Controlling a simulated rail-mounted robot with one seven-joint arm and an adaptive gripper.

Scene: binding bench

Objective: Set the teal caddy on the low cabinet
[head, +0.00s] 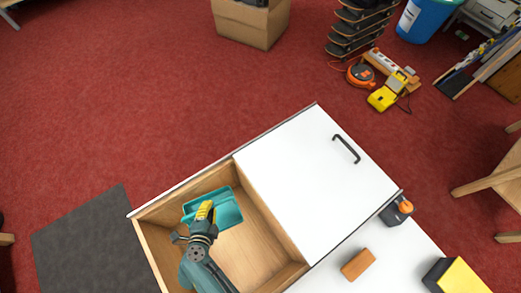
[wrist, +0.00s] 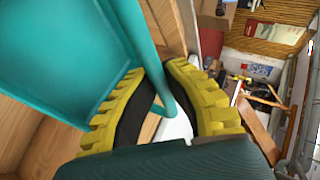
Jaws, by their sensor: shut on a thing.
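The teal caddy (head: 229,211) is in or just above the open wooden compartment (head: 255,250) in the head view. I cannot tell whether it touches the compartment floor. My gripper (head: 205,211) reaches down over the caddy, its yellow fingers at the caddy's middle. In the wrist view the caddy (wrist: 60,50) fills the left side, and my gripper (wrist: 172,100) is shut on its teal bar or rim. A white panel with a dark handle (head: 310,180) lies beside the compartment. I cannot tell for sure which white surface is the low cabinet's top.
A white surface (head: 395,265) at lower right bears an orange block (head: 358,264), a black-and-yellow block (head: 460,277) and a dark item with an orange top (head: 398,209). A cardboard box (head: 250,22) stands on the red floor behind. A wooden chair (head: 490,185) is at right.

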